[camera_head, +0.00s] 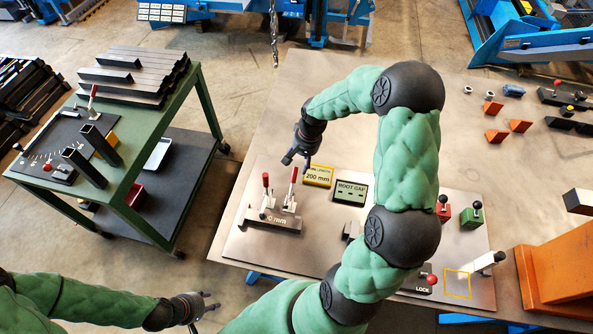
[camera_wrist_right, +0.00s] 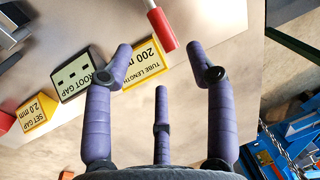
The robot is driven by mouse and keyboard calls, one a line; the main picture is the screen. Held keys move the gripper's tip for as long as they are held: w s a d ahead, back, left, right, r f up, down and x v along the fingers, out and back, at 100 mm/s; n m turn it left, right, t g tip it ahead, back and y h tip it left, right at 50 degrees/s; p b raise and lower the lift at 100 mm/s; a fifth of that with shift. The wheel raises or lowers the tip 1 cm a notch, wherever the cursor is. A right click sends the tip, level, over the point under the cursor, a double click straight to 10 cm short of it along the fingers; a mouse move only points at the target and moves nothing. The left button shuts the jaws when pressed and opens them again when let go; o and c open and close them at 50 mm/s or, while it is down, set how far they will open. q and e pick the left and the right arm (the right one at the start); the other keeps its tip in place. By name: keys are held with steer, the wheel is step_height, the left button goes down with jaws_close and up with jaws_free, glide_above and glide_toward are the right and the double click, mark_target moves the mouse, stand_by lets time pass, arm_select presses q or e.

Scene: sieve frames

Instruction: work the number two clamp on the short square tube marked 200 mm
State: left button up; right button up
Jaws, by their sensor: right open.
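Two toggle clamps with upright red handles, a left one (camera_head: 266,190) and a right one (camera_head: 292,188), stand at the dark square tube (camera_head: 272,224) with a partly readable mm marking. I cannot read a clamp number. My right gripper (camera_head: 298,158) is open and empty, just above and behind the right clamp's handle. In the right wrist view, a red handle (camera_wrist_right: 161,28) lies beyond the open fingertips (camera_wrist_right: 163,65), apart from them. My left gripper (camera_head: 212,301) is open and empty at the lower left, away from the clamps.
A yellow "200 mm" sign (camera_head: 318,176) and a green root gap display (camera_head: 351,191) stand near my right gripper. My right arm hides part of the table's middle. A green cart (camera_head: 150,140) with tubes stands left. An orange block (camera_head: 560,270) stands right.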

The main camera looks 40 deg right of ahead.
mark_target(296, 173)
steer(key=f, duration=0.2)
steer(key=w+f, duration=0.1)
steer(key=f, duration=0.2)
steer(key=f+b, duration=0.1)
steer(key=f, duration=0.2)
steer(key=shift+w+a+f, duration=0.15)
steer(key=shift+a, duration=0.2)
jaws_close()
